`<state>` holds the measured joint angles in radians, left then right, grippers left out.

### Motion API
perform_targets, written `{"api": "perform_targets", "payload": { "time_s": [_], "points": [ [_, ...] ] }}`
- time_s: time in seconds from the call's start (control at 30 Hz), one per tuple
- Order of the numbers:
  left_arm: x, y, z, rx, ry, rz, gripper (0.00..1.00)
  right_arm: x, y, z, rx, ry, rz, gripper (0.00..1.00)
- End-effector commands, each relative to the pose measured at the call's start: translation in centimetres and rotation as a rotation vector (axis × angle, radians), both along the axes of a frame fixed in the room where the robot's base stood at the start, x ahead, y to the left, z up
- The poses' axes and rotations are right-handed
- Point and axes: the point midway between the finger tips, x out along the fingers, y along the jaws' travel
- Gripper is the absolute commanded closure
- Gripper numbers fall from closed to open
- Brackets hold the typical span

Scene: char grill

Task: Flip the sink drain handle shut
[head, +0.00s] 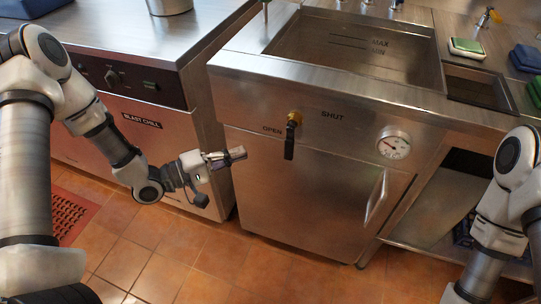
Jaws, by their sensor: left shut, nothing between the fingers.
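The sink drain handle (289,141) is a short black lever on a brass valve (294,118) on the steel front below the basin. It hangs down, slightly toward the OPEN label; the SHUT label is up and right of it. My left gripper (238,154) is shut and empty, a little left of the lever and apart from it, its fingers pointing right. The sink basin (350,55) has MAX and MIN marks on its back wall. My right arm shows at the lower right; its gripper is out of view.
A dial gauge (393,143) and a vertical door handle (376,196) stick out on the right of the front. The blast chill cabinet (120,90) stands at left. Sponges (467,46) lie beside the basin. Tiled floor (170,255) is open below.

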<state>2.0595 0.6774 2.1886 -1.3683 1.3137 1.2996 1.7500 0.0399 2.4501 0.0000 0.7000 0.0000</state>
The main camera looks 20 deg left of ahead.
Motion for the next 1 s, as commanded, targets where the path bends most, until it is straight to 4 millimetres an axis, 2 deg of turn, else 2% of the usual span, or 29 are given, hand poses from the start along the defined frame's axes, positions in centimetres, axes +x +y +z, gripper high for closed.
{"api": "perform_targets", "payload": {
  "time_s": [0.23,0.43,0.57,1.0],
  "points": [
    [3.4,-4.2,-0.3,0.004,-0.002,-0.007,1.0,0.0,0.0,-1.4,0.0,0.0,0.0,0.6],
    [3.2,-7.0,-0.1,0.001,0.001,-0.004,1.0,0.0,0.0,-1.8,0.0,0.0,0.0,0.6],
    [3.2,-7.5,0.0,0.0,0.0,0.0,1.0,0.0,0.0,-1.8,0.0,0.0,0.0,0.6],
    [3.6,-7.5,-0.1,-0.012,0.0,0.0,1.0,0.0,0.0,-1.9,0.0,0.0,0.0,0.6]
  ]
}}
